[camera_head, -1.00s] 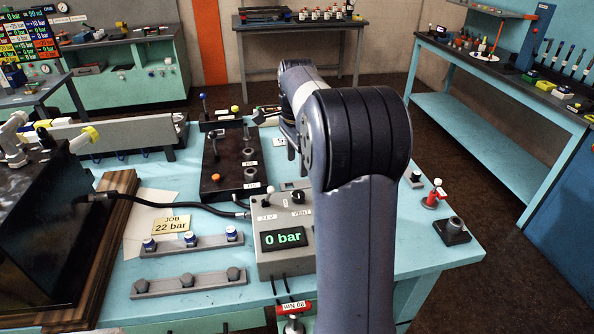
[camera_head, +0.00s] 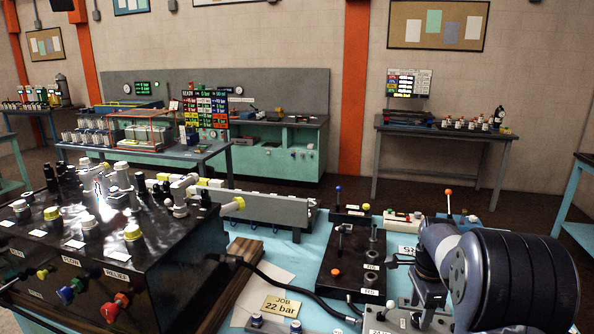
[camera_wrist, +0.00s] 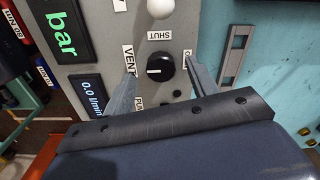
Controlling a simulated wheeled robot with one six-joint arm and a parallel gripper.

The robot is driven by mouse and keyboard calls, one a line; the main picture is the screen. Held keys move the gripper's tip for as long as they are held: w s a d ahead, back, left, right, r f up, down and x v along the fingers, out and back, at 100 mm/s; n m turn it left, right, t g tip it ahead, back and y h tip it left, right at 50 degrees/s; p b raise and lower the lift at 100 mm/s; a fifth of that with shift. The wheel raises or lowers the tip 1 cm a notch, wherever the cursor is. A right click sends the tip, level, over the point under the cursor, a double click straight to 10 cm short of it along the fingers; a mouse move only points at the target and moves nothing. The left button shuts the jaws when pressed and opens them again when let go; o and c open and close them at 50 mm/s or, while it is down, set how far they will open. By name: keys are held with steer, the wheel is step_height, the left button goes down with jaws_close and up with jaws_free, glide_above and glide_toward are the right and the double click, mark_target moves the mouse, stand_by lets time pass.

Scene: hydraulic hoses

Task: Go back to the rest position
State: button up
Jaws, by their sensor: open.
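My gripper (camera_wrist: 159,62) is open in the wrist view, its two pale fingers spread on either side of a black knob (camera_wrist: 160,68) on a grey control box (camera_wrist: 110,50). The knob has a white pointer mark and labels VENT and SHUT around it. Nothing is visibly held; whether the fingers touch the knob cannot be told. In the head view my arm fills the lower right, and the fingers cannot be made out. The control box (camera_head: 378,318) shows only partly there, at the bottom edge beside the arm.
A black valve block (camera_head: 350,265) with levers stands behind the control box. A large black unit (camera_head: 150,270) with coloured knobs fills the lower left. A JOB 22 bar card (camera_head: 281,306) lies on the turquoise bench. Further benches stand along the back wall.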

step_height(320, 180, down, 2)
steer(key=shift+r, duration=0.15)
stand_by(0.4)
